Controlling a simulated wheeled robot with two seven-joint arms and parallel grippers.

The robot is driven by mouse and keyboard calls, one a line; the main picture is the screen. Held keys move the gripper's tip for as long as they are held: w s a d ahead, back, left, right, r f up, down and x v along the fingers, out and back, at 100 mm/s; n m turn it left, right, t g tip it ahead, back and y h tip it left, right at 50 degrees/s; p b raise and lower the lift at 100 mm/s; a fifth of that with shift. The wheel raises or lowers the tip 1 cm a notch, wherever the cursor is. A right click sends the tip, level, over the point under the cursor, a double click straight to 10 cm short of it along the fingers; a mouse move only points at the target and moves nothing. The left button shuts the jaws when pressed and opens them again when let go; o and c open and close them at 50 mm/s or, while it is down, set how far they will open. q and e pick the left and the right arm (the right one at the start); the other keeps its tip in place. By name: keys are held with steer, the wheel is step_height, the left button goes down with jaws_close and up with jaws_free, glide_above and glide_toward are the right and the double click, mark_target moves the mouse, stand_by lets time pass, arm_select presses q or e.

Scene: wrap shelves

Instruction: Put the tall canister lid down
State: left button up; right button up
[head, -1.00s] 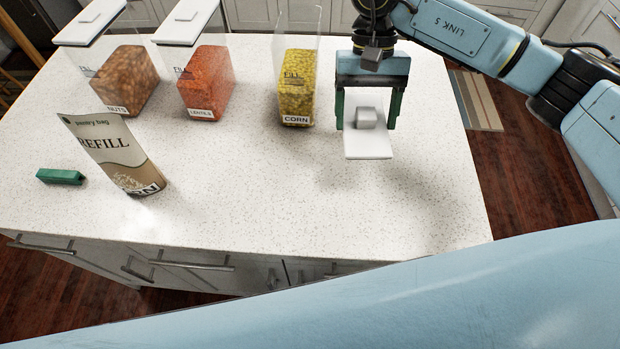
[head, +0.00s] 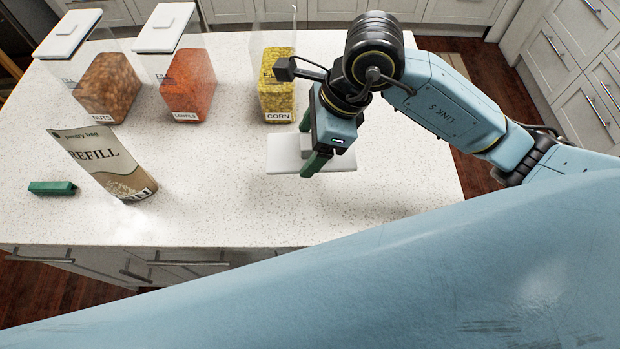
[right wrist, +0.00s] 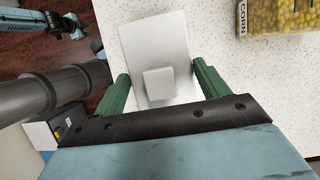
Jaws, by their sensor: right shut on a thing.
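The tall canister lid is a white rectangular plate (head: 285,158) with a square knob on top. My right gripper (head: 312,150) is shut on it, with its green fingers at either side of the lid. The right wrist view shows the lid (right wrist: 152,45) lying flat between the two fingers (right wrist: 162,85), its knob facing the camera. The lid is over the white counter, in front of the open-topped corn canister (head: 277,90). I cannot tell how large the gap under the lid is. My left gripper is not in view.
The nuts canister (head: 107,85) and lentils canister (head: 188,85) stand at the back left with white lids on. A refill bag (head: 105,160) and a green clip (head: 52,188) are at the left. The counter (head: 225,200) is clear at the front middle.

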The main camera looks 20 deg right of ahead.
step_height(320, 180, down, 10)
steer(key=shift+r, duration=0.1)
stand_by(0.4)
steer(key=shift+f, duration=0.2)
steer(key=o, duration=1)
steer(key=shift+r, duration=0.1)
steer(key=shift+d+r, duration=0.1)
steer(key=shift+r, duration=0.15)
steer(key=v, duration=1.1)
steer(key=shift+s+r, duration=0.1)
steer(key=shift+r, duration=0.2)
